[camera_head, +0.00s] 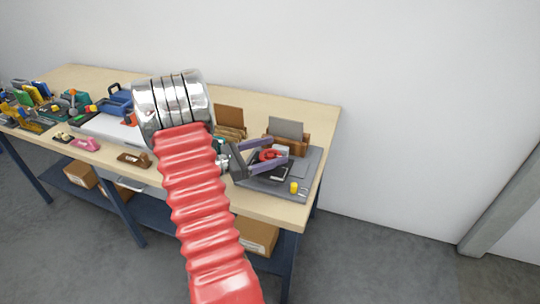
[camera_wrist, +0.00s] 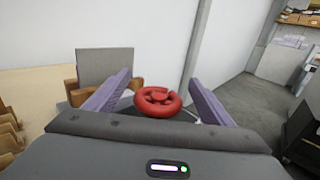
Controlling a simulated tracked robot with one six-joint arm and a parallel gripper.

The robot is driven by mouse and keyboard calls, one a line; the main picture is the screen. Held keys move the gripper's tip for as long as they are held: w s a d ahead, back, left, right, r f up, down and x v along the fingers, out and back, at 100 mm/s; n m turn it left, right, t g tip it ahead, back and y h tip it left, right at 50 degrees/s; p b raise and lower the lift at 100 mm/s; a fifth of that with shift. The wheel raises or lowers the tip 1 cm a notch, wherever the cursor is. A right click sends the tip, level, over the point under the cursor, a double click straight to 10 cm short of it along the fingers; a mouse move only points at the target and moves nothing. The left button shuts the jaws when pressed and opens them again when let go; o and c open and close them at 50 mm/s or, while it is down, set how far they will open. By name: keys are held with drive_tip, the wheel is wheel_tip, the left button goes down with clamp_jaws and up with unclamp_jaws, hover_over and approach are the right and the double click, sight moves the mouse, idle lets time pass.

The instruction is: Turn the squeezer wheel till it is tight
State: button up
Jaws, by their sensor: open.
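The squeezer wheel is a red spoked handwheel (camera_wrist: 158,101). In the wrist view it sits between and just beyond my two purple fingers, and it also shows in the head view (camera_head: 268,155) between them. My gripper (camera_head: 272,157) is open, with one finger on each side of the wheel. I cannot tell whether either finger touches it. The body of the squeezer under the wheel is mostly hidden by my gripper and fingers.
A grey mat (camera_head: 312,165) lies under the squeezer at the right end of the wooden workbench (camera_head: 285,108). A wooden holder with a grey sheet (camera_head: 286,129) stands close behind the wheel. A small yellow item (camera_head: 294,187) lies at the mat's front. Tools crowd the bench's left.

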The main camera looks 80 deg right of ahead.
sight(268, 155)
wheel_tip(268, 155, up, 8)
drive_tip(key=shift+r, duration=0.2)
idle(0.5)
idle(0.4)
drive_tip(key=shift+w+a+r, duration=0.1)
drive_tip(key=shift+w+a, duration=0.1)
drive_tip(key=shift+a, duration=0.1)
drive_tip(key=w+a+m+t+y, duration=0.2)
drive_tip(key=w+a+t, duration=0.25)
drive_tip(key=a, duration=0.65)
drive_tip(key=w+a+m+t+y, duration=0.2)
drive_tip(key=w+a+t, duration=0.25)
drive_tip(key=a, duration=0.55)
drive_tip(key=w+a+m+t+y, duration=0.1)
drive_tip(key=w+a+m+t, duration=0.3)
drive_tip(key=a, duration=0.7)
drive_tip(key=w+a+r+t+y, duration=0.1)
drive_tip(key=a+t+y, duration=0.2)
drive_tip(key=a, duration=0.8)
drive_tip(key=w+a+r+t+y, duration=0.1)
drive_tip(key=w+a+t+y, duration=0.1)
drive_tip(key=a, duration=0.9)
drive_tip(key=shift+w+a+r+t+y, duration=0.15)
drive_tip(key=shift+w+r+t+y, duration=0.15)
drive_tip(key=shift+t+y, duration=0.45)
drive_tip(key=shift+c, duration=0.5)
